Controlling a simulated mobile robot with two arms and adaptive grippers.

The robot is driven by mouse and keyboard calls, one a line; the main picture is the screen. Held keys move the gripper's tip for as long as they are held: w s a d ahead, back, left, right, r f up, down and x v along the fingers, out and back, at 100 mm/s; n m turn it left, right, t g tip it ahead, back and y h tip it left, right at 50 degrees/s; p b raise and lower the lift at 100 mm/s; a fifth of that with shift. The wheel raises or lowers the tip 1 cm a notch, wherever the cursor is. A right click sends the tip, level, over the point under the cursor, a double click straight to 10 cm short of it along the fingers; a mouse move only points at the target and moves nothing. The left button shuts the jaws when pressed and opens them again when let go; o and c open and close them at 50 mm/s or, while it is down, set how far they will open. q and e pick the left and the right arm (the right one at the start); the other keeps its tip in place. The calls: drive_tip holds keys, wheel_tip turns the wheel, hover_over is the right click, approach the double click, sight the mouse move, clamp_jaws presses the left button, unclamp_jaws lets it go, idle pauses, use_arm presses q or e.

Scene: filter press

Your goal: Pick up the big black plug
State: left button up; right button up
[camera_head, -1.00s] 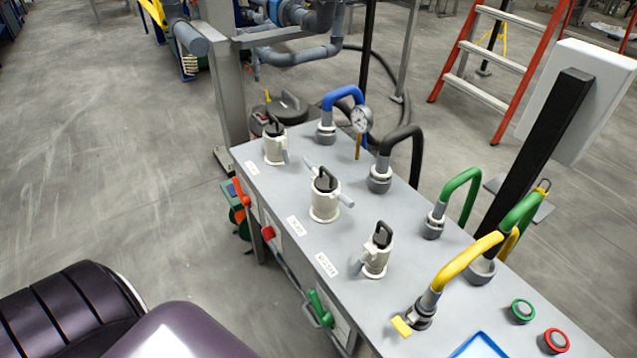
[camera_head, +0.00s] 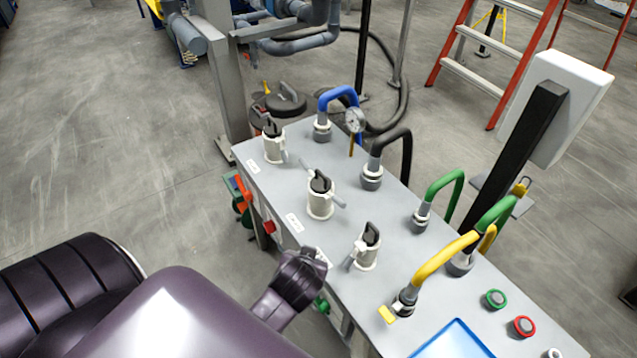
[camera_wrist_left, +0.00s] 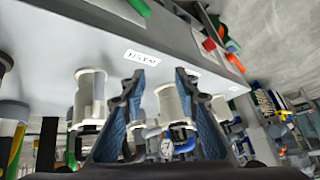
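Three white sockets with black plugs stand in a row on the grey panel top (camera_head: 265,195). The middle black plug (camera_head: 320,183) looks the largest; the others are the far plug (camera_head: 272,128) and the near plug (camera_head: 371,235). I cannot be sure which is the big one. My left gripper (camera_head: 318,258) is beside the panel's left edge, left of the near socket and apart from all plugs. In the left wrist view, its two blue-padded fingers (camera_wrist_left: 160,76) are spread with nothing held, and white sockets show beyond them. My right gripper is not in view.
Curved blue (camera_head: 340,96), black (camera_head: 393,137), green (camera_head: 443,187) and yellow (camera_head: 446,255) hoses rise behind the sockets. A gauge (camera_head: 355,120) stands by the blue hose. A blue tray (camera_head: 452,340) and buttons (camera_head: 495,298) are at the near end.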

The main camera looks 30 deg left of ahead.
use_arm(q)
drive_tip(key=w+a+r+n+t+y, duration=0.2)
drive_tip(key=w+a+r+n, duration=0.1)
drive_tip(key=w+r, duration=0.3)
drive_tip(key=t+y, duration=0.2)
drive_tip(key=t, duration=0.1)
approach(325, 185)
drive_tip(key=shift+n, duration=0.4)
drive_tip(key=p+x, duration=0.2)
drive_tip(key=x, duration=0.5)
drive_tip(key=shift+r, duration=0.15)
drive_tip(key=shift+w+a+f+p, duration=0.2)
drive_tip(key=shift+w+f+p, duration=0.1)
drive_tip(key=shift+w+f, duration=0.15)
drive_tip(key=shift+r, duration=0.1)
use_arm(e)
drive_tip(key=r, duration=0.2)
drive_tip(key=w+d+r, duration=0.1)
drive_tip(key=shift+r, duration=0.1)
use_arm(q)
clamp_jaws()
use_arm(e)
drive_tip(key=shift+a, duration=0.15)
